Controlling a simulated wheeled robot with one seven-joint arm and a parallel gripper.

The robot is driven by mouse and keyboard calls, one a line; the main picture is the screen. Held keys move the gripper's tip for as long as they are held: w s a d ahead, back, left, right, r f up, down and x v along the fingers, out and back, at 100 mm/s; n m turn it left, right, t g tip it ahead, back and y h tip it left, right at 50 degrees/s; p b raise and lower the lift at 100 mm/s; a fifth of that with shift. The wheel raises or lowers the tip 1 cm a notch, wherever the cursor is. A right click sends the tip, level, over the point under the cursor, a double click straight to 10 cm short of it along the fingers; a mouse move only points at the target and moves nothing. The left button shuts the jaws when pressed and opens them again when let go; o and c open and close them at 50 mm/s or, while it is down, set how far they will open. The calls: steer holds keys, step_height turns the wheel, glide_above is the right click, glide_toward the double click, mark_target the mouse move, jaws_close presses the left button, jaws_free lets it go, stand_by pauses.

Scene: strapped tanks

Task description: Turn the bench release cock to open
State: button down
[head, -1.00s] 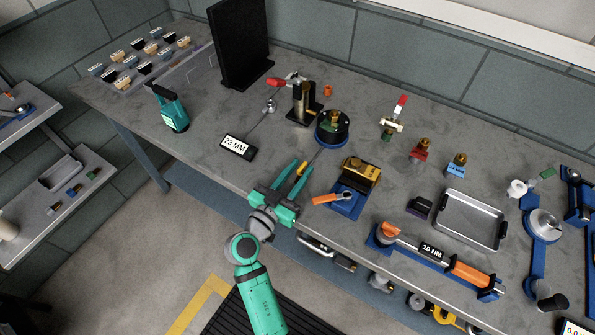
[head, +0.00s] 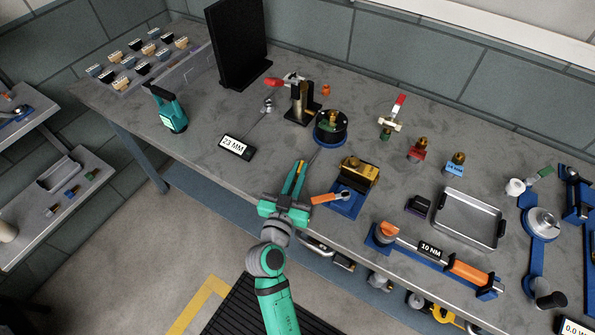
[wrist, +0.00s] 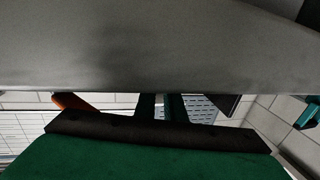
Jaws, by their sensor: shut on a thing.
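My gripper (head: 294,178) is at the front edge of the bench in the head view. Its green fingers are close together on a yellow handle (head: 299,178), and a thin grey shank runs from there toward the round black gauge (head: 331,127). I cannot tell whether this handle belongs to the release cock. A small valve with a red and white lever (head: 397,109) stands upright farther back, apart from my gripper. In the wrist view my dark green fingers (wrist: 161,106) show below a large grey surface (wrist: 150,45), and their tips are hidden.
An orange-handled tool on a blue block (head: 346,199) lies just right of my gripper. A black and gold block (head: 358,172) stands behind it. A 23 MM display (head: 236,147) lies to the left. A metal tray (head: 467,218) and a 10 NM torque wrench (head: 432,252) are to the right.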

steer(key=shift+s, duration=0.1)
stand_by(0.3)
steer(key=c, duration=1.8)
jaws_free()
steer(key=shift+c, duration=0.2)
steer(key=v, duration=1)
steer(key=shift+s+r, duration=0.1)
steer(key=shift+s, duration=0.3)
